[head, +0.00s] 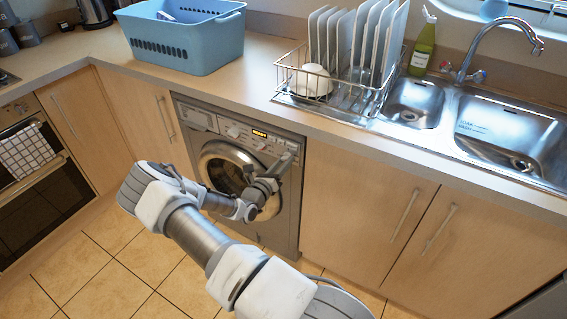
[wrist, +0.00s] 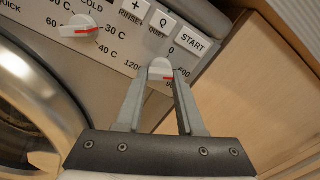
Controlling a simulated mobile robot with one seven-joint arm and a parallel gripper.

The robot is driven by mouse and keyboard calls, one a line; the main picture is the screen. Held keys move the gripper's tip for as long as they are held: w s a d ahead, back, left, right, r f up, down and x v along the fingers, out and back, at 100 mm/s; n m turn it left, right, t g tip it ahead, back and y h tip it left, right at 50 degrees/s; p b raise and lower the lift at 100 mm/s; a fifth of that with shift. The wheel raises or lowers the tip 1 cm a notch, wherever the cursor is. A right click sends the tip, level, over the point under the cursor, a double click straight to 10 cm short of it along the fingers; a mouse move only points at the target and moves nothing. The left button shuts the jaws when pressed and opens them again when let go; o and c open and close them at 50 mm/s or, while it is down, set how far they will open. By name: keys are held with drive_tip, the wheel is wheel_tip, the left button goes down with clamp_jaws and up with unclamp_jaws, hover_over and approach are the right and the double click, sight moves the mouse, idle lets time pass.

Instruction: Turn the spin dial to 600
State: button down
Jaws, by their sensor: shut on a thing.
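The spin dial (wrist: 160,68) is a small white knob with a red pointer line, on the grey washing machine (head: 285,205). In the wrist view, my gripper (wrist: 160,76) has one finger on each side of the dial and is shut on it. The red line points to the right and slightly down, toward the side with the partly covered 600 and 900 labels. I cannot tell exactly which number it meets. The 0 label is above the dial and 1200 is at its left. In the head view, my gripper (head: 284,165) covers the dial at the panel's right end.
A second dial (wrist: 80,27) with a red line, marked with temperatures, is left of the spin dial. START, Q and + buttons (wrist: 162,20) sit just above. The round door (head: 228,170) is below the panel. Wooden cupboards (head: 365,205) stand at the right under the counter.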

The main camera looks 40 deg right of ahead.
drive_tip(key=c, duration=0.5)
unclamp_jaws()
drive_tip(key=shift+a, duration=0.15)
drive_tip(key=p+v, duration=0.1)
drive_tip(key=v, duration=1.6)
